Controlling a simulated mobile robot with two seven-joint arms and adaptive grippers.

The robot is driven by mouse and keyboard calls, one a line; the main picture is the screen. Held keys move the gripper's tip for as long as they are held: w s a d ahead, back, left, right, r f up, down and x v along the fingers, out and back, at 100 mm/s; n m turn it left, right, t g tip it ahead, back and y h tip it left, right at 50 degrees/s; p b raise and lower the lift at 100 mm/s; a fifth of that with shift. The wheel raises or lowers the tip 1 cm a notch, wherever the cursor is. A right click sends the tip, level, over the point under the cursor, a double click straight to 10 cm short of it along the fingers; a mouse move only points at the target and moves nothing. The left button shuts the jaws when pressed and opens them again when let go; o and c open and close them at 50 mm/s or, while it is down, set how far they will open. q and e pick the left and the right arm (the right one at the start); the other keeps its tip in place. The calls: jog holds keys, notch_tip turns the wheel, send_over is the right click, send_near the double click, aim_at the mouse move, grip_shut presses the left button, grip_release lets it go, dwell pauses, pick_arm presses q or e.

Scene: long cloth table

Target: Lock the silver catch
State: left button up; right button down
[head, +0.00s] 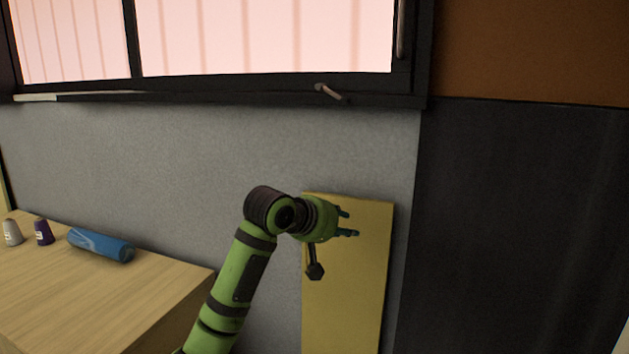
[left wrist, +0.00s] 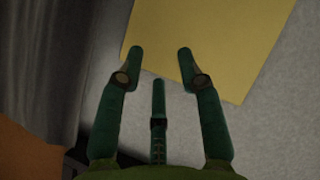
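A small silver catch (head: 330,92) with a pinkish sheen sits on the lower rail of the dark window frame, toward its right end. Its lever slants down to the right. I cannot tell from this whether it is locked. My left gripper (head: 351,223) is well below the catch, in front of a yellow panel, pointing right. In the left wrist view its green fingers (left wrist: 160,54) are spread apart with nothing between them, so it is open. The catch does not show in the left wrist view. My right gripper is not in view.
The yellow panel (head: 350,300) is upright against the grey wall (head: 180,150). A wooden table (head: 90,295) at the left holds a blue cylinder (head: 100,245), a purple cup (head: 43,232) and a pale cup (head: 12,233). The wall between gripper and window looks clear.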

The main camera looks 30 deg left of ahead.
pick_arm(q)
jog(key=a+r+n+t, duration=0.1)
jog(key=a+r, duration=0.1)
jog(key=r, duration=0.5)
jog(key=a+r+n+t, duration=0.1)
jog(key=a+r+n, duration=0.15)
jog(key=r, duration=0.45)
jog(key=n+t+h, duration=0.1)
jog(key=n+t, duration=0.1)
jog(key=t, duration=0.1)
send_near(316, 85)
jog(key=w, duration=0.3)
jog(key=w+p, duration=0.1)
jog(key=w, duration=0.1)
jog(key=w+p, duration=0.3)
jog(key=w, duration=0.1)
jog(key=shift+w+d+f, duration=0.15)
jog(key=shift+w+d, duration=0.1)
jog(key=shift+d, duration=0.1)
jog(key=shift+w+f+p, duration=0.2)
jog(key=shift+w+p, duration=0.1)
jog(key=shift+w, duration=0.05)
jog(key=shift+c, duration=0.4)
jog(key=shift+d, duration=0.15)
grip_shut()
